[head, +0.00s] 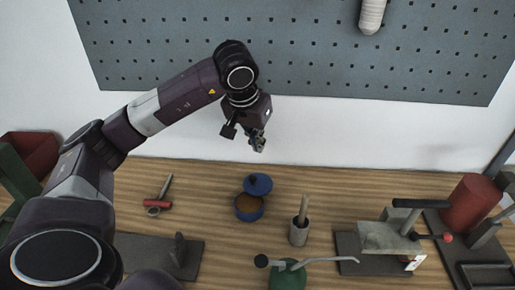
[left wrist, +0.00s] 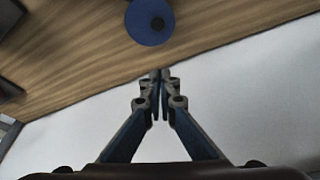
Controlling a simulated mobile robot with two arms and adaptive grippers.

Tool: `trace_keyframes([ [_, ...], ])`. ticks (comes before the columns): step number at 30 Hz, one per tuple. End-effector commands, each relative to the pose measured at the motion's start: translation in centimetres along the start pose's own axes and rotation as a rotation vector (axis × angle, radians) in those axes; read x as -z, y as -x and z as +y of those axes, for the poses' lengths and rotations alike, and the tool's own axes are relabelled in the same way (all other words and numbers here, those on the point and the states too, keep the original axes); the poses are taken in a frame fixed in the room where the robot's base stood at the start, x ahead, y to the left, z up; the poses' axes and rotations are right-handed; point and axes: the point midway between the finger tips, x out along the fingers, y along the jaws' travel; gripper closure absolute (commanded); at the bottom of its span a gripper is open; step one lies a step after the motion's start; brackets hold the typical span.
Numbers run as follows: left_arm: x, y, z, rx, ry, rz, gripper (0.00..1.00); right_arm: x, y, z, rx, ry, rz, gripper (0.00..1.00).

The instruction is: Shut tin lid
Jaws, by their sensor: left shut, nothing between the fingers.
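The blue tin (head: 248,214) stands on the wooden bench, and brown contents show inside it. Its blue round lid (head: 258,184) is raised at the tin's back edge, so the tin is open. In the left wrist view the lid's blue disc (left wrist: 146,30) with a dark knob shows at the top and hides the tin. My left gripper (head: 259,147) is shut and empty, in the air above and behind the lid, apart from it. Its closed fingertips show in the left wrist view (left wrist: 160,74). My right gripper is not in view.
A grey cup with a stick (head: 299,235) stands right of the tin. A red-handled tool (head: 158,204) lies to the left. A grey press (head: 389,238) and a red cylinder (head: 467,203) stand at right. A wall rises behind.

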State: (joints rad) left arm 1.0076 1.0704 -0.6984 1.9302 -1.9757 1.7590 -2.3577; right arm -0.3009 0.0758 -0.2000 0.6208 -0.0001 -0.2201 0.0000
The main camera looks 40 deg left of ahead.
Motion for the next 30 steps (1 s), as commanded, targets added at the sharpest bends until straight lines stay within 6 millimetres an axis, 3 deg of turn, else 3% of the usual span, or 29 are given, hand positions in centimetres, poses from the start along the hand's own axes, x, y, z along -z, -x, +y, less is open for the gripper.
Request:
trace_keyframes([
  [1, -0.3, -1.8, 0.1, -0.002, 0.001, -0.003, 1.0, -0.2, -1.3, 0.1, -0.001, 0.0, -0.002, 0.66],
  [10, -0.3, -7.6, 0.1, -0.003, 0.002, -0.002, 1.0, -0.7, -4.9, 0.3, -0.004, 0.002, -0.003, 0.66],
  [19, -3.5, -6.6, 0.1, -0.002, 0.0, 0.0, 1.0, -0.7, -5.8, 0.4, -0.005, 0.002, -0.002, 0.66],
  [30, -4.0, -6.3, 0.1, -0.003, 0.001, 0.0, 1.0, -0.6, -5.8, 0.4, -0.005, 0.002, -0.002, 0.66],
])
